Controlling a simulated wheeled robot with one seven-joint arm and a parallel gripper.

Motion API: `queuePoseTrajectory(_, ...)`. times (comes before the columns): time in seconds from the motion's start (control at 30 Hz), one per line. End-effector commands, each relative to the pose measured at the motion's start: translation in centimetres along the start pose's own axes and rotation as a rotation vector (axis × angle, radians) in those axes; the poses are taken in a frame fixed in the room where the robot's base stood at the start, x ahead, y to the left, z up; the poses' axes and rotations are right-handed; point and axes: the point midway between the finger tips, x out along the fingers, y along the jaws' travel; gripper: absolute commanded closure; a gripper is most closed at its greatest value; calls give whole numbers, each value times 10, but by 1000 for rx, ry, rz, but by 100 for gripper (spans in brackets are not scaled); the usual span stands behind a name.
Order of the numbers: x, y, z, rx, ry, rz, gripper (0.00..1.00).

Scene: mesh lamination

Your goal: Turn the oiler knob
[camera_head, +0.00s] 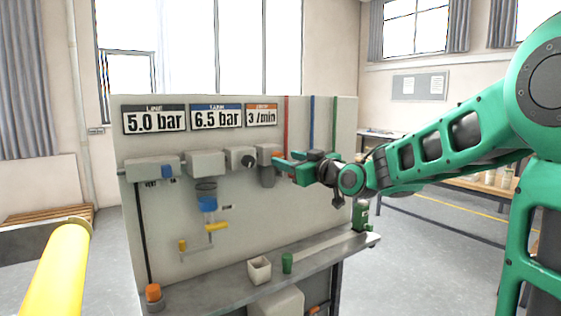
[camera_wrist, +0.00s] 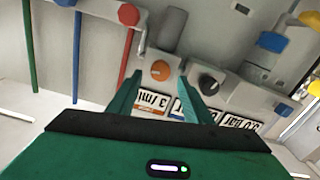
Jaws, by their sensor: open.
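The oiler is the grey block (camera_head: 267,152) with a dark bowl (camera_head: 267,177) under it, right of the black-knobbed unit on the panel. Its orange knob (camera_wrist: 160,70) shows in the wrist view, seen between my two fingertips. My gripper (camera_head: 279,162) is open, with its green fingers pointing at the oiler from the right. In the wrist view my gripper (camera_wrist: 160,76) has one finger on each side of the orange knob in the picture. I cannot tell whether the fingers touch it. In the head view the orange knob cannot be made out.
A black knob (camera_wrist: 208,83) sits close beside my right fingertip in the wrist view. The display signs (camera_head: 190,117) hang above the units. Red, blue and green pipes (camera_head: 312,122) run at the panel's right.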

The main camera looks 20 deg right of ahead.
Motion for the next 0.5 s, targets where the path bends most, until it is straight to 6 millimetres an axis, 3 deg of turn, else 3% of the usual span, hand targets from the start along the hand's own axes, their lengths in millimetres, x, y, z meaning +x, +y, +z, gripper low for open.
queuePoseTrajectory(0.2, 30, 0, 0, 0, 0, 0, 55)
queuePoseTrajectory(0.5, 40, 0, 0, 0, 0, 0, 55)
